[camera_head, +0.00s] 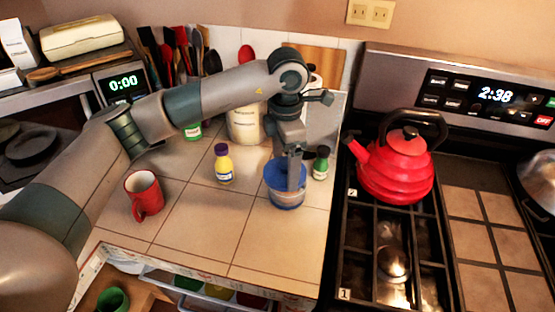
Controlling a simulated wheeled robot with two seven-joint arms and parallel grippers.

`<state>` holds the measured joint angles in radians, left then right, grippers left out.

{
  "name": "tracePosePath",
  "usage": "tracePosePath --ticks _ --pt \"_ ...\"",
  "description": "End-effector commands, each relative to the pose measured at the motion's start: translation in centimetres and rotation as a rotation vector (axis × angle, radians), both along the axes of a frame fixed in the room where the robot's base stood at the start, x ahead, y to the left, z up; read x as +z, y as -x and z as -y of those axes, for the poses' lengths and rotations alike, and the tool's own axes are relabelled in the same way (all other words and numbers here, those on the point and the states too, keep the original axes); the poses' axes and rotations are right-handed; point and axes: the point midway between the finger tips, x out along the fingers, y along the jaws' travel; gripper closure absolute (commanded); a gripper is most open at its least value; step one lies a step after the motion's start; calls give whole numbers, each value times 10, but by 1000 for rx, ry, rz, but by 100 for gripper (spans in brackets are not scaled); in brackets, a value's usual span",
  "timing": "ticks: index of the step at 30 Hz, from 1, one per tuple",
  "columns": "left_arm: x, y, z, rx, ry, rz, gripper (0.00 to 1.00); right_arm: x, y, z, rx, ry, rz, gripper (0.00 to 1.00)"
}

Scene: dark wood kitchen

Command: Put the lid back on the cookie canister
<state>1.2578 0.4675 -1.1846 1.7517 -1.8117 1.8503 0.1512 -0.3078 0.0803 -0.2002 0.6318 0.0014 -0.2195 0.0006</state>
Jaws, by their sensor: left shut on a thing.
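My left gripper (292,185) reaches down over the counter, shut at a blue round piece (275,178) that looks like the lid. The blue piece and the cookie canister (287,205) overlap here, and my fingers cover part of them. I cannot tell whether the lid is seated or apart from the canister. The canister stands on the tiles, right of the yellow bottle. My right gripper is not in view.
A red mug (144,194) is at left. A red kettle (395,170) sits on the stove at right. The front tiles (265,245) are clear.

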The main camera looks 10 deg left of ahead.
Motion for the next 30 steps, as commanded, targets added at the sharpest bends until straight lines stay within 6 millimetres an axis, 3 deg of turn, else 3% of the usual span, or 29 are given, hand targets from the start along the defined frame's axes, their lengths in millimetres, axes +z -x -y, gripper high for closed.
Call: tracePosePath --ticks 1,19,20,22,30 --pt "-21 0 1 0 0 0 38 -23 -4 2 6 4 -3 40" --pt "-21 -1 3 0 0 0 38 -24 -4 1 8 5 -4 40" --pt "-21 -1 3 0 0 0 15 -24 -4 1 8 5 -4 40" --pt "-21 -1 3 0 0 0 0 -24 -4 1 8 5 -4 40" --pt "-21 -1 3 0 0 0 0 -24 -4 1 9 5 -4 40"
